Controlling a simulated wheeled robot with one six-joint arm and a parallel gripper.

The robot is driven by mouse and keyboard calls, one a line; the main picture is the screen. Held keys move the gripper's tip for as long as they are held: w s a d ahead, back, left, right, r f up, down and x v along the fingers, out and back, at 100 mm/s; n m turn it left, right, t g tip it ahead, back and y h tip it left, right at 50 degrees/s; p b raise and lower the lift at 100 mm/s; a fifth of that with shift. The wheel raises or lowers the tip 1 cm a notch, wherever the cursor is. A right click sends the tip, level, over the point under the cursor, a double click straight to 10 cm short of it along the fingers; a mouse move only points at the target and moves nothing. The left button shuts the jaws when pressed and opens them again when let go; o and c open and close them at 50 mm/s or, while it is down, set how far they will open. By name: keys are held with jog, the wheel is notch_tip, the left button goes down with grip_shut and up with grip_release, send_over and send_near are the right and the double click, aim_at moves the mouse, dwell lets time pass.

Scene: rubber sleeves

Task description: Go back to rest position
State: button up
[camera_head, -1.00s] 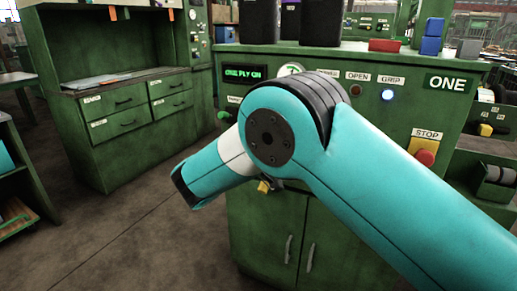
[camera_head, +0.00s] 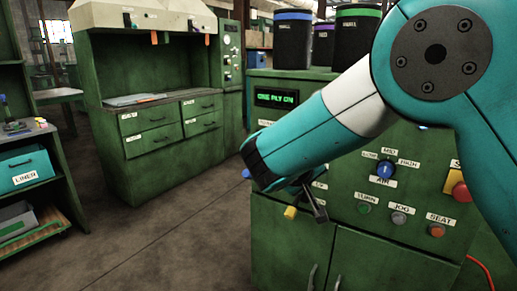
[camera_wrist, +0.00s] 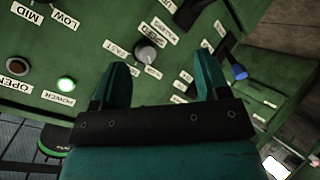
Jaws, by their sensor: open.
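My teal arm fills the right of the head view, in front of a green machine panel (camera_head: 330,190). The arm hides the panel's upper right. My gripper (camera_wrist: 162,84) shows in the wrist view with its two teal fingers apart and nothing between them. In the head view the fingers cannot be made out clearly below the forearm's end.
The panel carries a blue air knob (camera_head: 385,170) and a red stop button (camera_head: 460,191). Canisters, one with a blue lid (camera_head: 292,40), stand on top. A green workbench (camera_head: 165,135) and a shelf with a liner bin (camera_head: 25,170) stand left, with open floor (camera_head: 150,240) between.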

jog(key=s+d+r+n+g+y, duration=0.15)
jog(key=s+g+y, duration=0.35)
jog(key=s, duration=1.2)
jog(key=s+r+n+g+y, duration=0.15)
jog(key=s+g+y, duration=0.3)
jog(key=s, duration=1.25)
notch_tip(320, 180, up, 14)
jog(key=p, duration=1.4)
jog(key=shift+a+r+y, duration=0.2)
jog(key=shift+a+y, duration=0.05)
jog(key=shift+y, duration=0.1)
jog(key=shift+c, duration=0.2)
